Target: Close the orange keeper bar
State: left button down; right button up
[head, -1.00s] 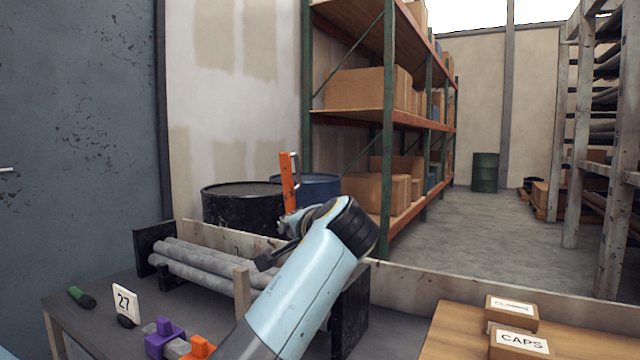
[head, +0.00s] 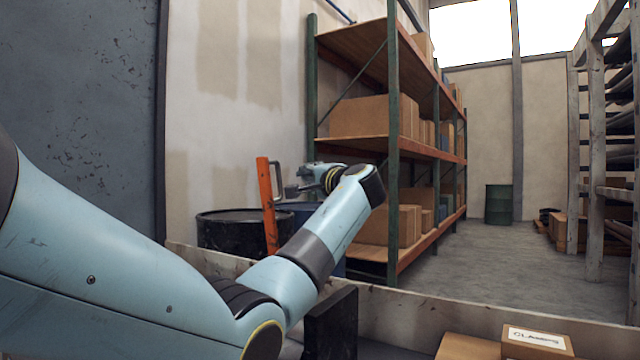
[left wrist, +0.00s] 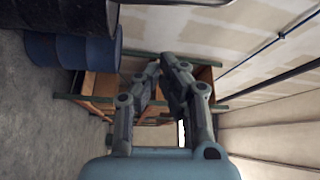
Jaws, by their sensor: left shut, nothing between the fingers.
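The orange keeper bar (head: 268,205) stands nearly upright, leaning slightly left at its top, with a grey loop handle (head: 277,180) on its right side. Its lower end is hidden behind my left arm. My left gripper (head: 293,191) is just right of the bar, near the handle, with its fingers toward the left. I cannot tell whether it touches the bar. In the left wrist view the gripper (left wrist: 160,62) is shut and empty, and the bar does not show. My right gripper is out of view.
A black drum (head: 236,230) and a blue drum (left wrist: 75,55) stand behind the bar. Green and orange shelving (head: 393,145) with boxes rises behind my gripper. A black stand plate (head: 331,325) is below my arm. A labelled carton (head: 536,343) is at lower right.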

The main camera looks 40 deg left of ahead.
pick_arm(q)
jog(key=shift+s+a+f, duration=0.2)
jog(key=shift+s, duration=0.8)
jog(key=shift+s+a+f, duration=0.15)
jog(key=shift+s, duration=0.8)
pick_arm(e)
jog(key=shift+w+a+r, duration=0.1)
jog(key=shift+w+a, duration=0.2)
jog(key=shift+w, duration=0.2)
pick_arm(q)
jog(key=shift+s+p, duration=0.1)
jog(key=shift+p, duration=0.25)
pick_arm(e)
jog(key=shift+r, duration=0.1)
